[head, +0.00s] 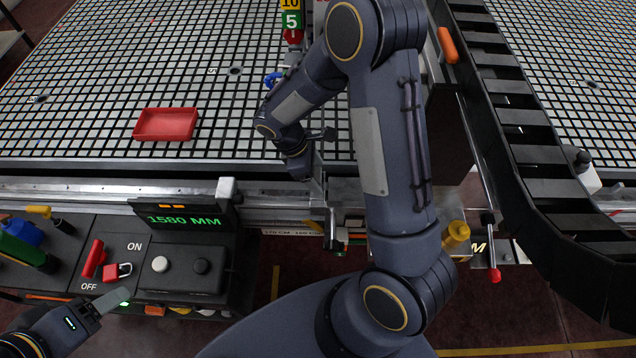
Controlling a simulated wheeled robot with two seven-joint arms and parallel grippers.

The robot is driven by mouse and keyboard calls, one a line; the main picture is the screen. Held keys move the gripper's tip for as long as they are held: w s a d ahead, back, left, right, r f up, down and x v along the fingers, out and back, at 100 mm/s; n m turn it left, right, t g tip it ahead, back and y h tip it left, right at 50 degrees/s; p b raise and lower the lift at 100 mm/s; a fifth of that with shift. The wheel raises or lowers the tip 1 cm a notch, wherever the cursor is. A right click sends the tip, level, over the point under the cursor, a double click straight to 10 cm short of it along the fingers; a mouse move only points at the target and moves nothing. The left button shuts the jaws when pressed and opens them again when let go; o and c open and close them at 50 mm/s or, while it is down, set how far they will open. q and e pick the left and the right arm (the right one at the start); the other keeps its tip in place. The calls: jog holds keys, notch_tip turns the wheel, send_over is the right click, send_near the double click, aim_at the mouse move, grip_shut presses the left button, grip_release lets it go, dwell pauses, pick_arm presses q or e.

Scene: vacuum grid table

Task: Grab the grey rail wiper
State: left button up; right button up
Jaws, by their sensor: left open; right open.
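A small light-grey block (226,189) sits on the front metal rail (120,188), just above the display's right end. It may be the grey rail wiper; I cannot tell for certain. My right gripper (316,158) is over the table's front edge, to the right of that block and apart from it. It is open, but its fingers are small and partly hidden by my wrist. My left gripper (100,304) is open and empty at the lower left, by the front of the control panel. My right arm hides part of the rail and table behind it.
A red tray (166,124) lies on the grid table (90,90). The control panel (130,255) carries a display (184,219) reading 1580 MM, knobs, a red lever and a red padlock (117,271). A black cable chain (530,150) runs down the right side.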

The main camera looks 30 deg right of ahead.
jog(key=c, duration=1.3)
jog(key=shift+c, duration=0.2)
